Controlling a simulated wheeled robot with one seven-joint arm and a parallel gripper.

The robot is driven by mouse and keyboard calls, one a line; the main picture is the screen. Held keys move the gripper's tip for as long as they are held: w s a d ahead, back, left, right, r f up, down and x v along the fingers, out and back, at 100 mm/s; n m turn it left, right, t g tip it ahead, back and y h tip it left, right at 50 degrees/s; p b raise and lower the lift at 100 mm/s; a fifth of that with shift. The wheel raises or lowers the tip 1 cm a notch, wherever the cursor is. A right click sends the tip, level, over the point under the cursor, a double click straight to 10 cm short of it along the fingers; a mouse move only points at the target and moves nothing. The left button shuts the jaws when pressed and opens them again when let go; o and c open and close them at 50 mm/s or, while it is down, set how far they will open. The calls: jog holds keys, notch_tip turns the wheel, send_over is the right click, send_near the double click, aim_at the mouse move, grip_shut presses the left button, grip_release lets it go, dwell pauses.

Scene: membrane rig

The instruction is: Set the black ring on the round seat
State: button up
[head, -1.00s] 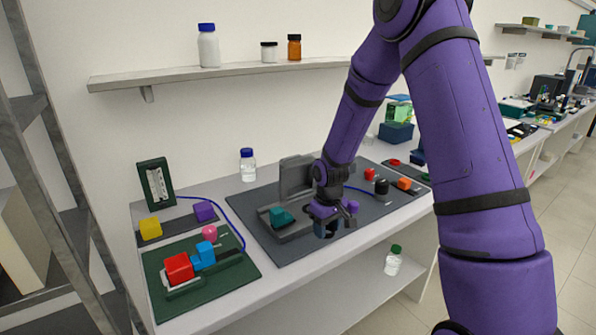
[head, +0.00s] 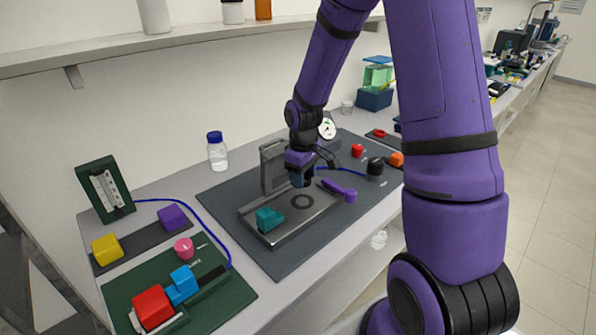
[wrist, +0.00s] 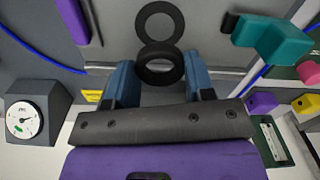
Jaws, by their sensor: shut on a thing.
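The black ring (wrist: 160,77) is between the two blue fingertips of my gripper (wrist: 160,82) in the wrist view, and the gripper is shut on it. In the head view my gripper (head: 300,181) is above the metal tray, and the ring is hidden there. The round seat (wrist: 143,22) shows as a dark flat ring just beyond the held ring in the wrist view. It also shows on the tray floor in the head view (head: 293,203), just below the fingertips. The held ring appears offset from the seat; its height above it is unclear.
The metal tray (head: 270,237) holds a teal block (head: 269,219) at its left. A purple lever (head: 340,191) lies at its right, and a grey upright plate (head: 272,170) stands behind. A dial gauge (wrist: 24,120) shows in the wrist view. A bottle (head: 217,152) stands behind the mat.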

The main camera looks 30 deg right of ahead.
aim_at(302, 202)
jog(key=shift+f, duration=0.15)
jog(key=shift+f, duration=3.15)
jog(key=shift+f, duration=0.15)
jog(key=o, duration=1)
jog(key=shift+w, duration=0.1)
notch_tip(302, 202, up, 11)
jog(key=shift+f, duration=0.1)
